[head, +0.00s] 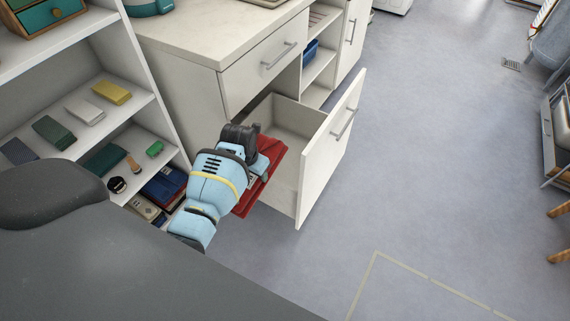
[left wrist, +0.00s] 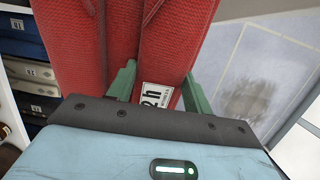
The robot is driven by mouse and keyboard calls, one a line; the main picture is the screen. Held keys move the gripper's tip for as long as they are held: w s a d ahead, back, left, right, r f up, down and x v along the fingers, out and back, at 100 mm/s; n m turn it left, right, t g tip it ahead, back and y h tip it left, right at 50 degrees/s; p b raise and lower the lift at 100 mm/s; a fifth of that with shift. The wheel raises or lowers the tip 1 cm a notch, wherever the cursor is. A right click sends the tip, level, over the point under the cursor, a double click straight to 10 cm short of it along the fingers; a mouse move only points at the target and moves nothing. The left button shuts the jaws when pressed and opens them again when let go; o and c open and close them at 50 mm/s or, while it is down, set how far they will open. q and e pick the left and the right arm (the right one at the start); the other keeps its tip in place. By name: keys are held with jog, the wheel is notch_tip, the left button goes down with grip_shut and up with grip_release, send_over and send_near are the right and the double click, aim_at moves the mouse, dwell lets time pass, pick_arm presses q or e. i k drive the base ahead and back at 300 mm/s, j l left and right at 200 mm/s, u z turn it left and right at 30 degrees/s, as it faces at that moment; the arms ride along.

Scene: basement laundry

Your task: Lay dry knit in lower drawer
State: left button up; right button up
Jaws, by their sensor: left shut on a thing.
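A folded red knit (head: 272,160) hangs from my left gripper (head: 262,166) at the left side of the open lower drawer (head: 325,165). In the left wrist view the green fingers (left wrist: 158,88) are shut on the red knit (left wrist: 110,40). A white tag (left wrist: 158,96) with dark print shows between the fingers. The drawer is pulled out from under the counter, and the part of its inside that shows is bare. My arm hides part of the knit and drawer. My right gripper is in neither view.
The drawer above (head: 268,70) is shut beneath the pale counter (head: 215,30). A white shelf unit (head: 165,125) with several folded cloths stands close on the left. Folded blue cloth (head: 165,184) lies on its low shelf. The floor (head: 420,150) right of the drawer is clear.

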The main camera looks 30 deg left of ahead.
aim_at(291, 169)
jog(key=i, duration=1.45)
